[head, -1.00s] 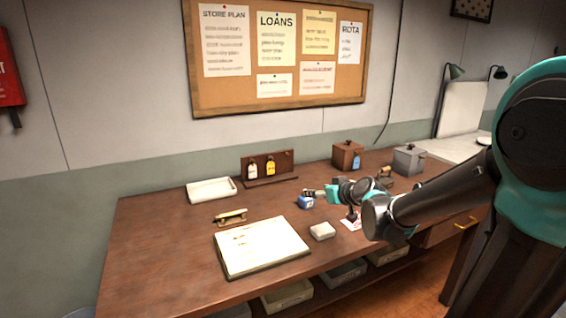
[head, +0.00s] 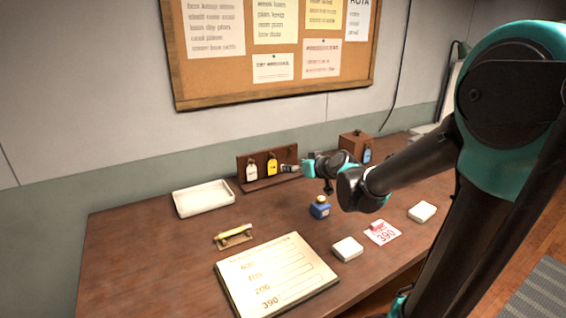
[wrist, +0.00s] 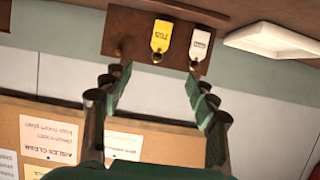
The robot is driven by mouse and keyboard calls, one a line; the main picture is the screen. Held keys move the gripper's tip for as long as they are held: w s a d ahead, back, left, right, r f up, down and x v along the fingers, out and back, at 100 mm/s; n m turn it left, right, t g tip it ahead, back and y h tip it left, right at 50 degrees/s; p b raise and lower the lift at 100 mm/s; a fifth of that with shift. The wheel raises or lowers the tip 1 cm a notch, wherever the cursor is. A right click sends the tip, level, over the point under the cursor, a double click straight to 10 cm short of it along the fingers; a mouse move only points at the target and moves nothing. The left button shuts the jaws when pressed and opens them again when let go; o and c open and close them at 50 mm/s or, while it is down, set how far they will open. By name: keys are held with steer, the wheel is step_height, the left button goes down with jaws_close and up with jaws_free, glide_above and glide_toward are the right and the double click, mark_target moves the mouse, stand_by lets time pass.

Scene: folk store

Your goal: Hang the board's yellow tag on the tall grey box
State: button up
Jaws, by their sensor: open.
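The yellow tag (head: 271,166) hangs on the small brown upright board (head: 288,158) at the back of the counter, right of a white tag (head: 251,171). My gripper (head: 290,168) is open and empty, just right of the yellow tag in the head view. In the wrist view, which is upside down, the yellow tag (wrist: 160,36) hangs from a peg, ahead of and between my spread fingers (wrist: 160,82), and apart from them. The tall grey box does not show now; my arm seems to cover its place.
A brown box (head: 354,143) with a blue tag stands right of the board. A white tray (head: 203,198) lies left. A blue bottle (head: 320,207), white blocks (head: 347,249), a card (head: 383,232) and a large ledger (head: 277,275) lie in front.

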mark_target(272, 164)
steer(key=x, duration=1.7)
steer(key=shift+a, duration=0.15)
steer(key=c, duration=1.2)
steer(key=shift+r, duration=0.35)
steer(key=shift+s+d, duration=0.2)
steer(key=shift+s, duration=0.15)
steer(key=shift+s+d, duration=0.2)
steer(key=shift+s, duration=0.1)
steer(key=shift+s+d, duration=0.15)
steer(key=shift+s, duration=0.1)
steer(key=shift+s+d, duration=0.1)
